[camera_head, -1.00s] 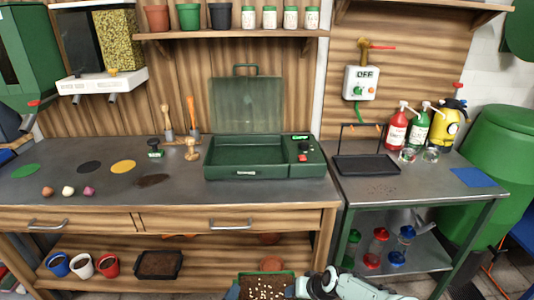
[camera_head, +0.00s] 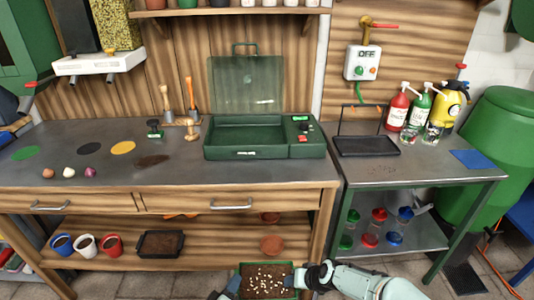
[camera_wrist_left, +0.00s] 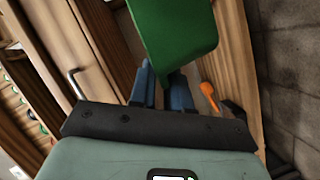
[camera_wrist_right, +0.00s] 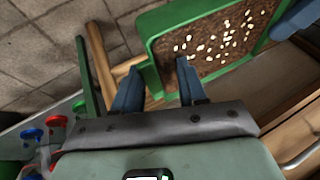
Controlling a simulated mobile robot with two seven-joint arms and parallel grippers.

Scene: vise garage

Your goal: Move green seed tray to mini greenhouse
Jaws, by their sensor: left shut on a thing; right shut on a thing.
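The green seed tray (camera_head: 266,264), filled with dark soil and pale seeds, is held low in front of the workbench, at the bottom of the head view. My left gripper (camera_head: 232,284) is shut on its left side; the left wrist view shows the tray's green outer wall (camera_wrist_left: 178,40) at the fingers. My right gripper (camera_head: 304,279) is shut on its right side; the right wrist view shows the rim (camera_wrist_right: 152,62) between the fingers. The mini greenhouse (camera_head: 240,154), a dark green box, stands on the bench with its clear lid (camera_head: 246,85) raised. Its visible inside looks empty.
The workbench front edge (camera_head: 180,203) and drawers lie between the held tray and the greenhouse. Hand tools (camera_head: 180,122) stand left of the greenhouse. A side table (camera_head: 415,170) on the right carries a black tray (camera_head: 366,147) and bottles. Cups (camera_head: 86,245) sit on the lower shelf.

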